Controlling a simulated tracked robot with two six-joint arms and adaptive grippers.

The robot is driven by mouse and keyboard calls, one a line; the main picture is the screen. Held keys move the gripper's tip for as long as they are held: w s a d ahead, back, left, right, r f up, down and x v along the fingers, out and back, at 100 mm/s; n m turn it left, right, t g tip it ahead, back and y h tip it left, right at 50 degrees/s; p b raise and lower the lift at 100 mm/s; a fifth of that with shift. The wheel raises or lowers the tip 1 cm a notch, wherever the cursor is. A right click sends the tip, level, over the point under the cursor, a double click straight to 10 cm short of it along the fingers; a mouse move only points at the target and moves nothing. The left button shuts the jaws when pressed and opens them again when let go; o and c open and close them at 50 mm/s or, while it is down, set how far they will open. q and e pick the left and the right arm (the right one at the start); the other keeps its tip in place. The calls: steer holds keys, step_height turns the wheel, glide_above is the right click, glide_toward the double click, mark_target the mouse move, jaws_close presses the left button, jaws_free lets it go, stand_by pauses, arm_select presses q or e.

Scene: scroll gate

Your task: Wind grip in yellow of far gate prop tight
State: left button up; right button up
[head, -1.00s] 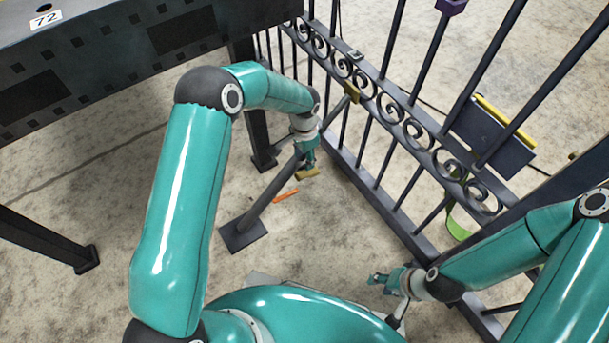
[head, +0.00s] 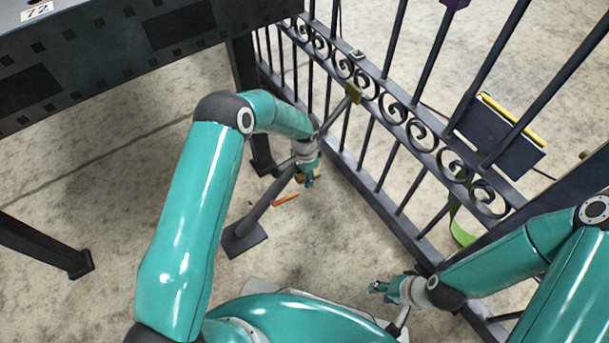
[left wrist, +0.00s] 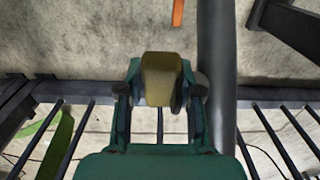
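The gate prop (head: 262,207) is a dark slanted strut rising from a floor plate to a brass-coloured bracket (head: 353,93) on the gate. Its dull yellow grip (head: 299,178) is partly hidden behind my left gripper (head: 309,182) in the head view. In the left wrist view the yellow grip (left wrist: 160,78) sits between the two fingers of my left gripper (left wrist: 160,70), beside the dark strut (left wrist: 217,70). The fingers stand on both sides with narrow gaps. My right gripper (head: 376,289) is open and empty, low before the gate.
The scrollwork gate (head: 400,115) runs diagonally behind the prop. A dark steel beam on legs (head: 130,60) stands at the upper left. An orange strip (head: 286,199) lies on the floor near the prop. A green strap (head: 462,228) and a dark panel with yellow edge (head: 500,135) are at right.

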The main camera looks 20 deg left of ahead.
arm_select(q)
jaws_close()
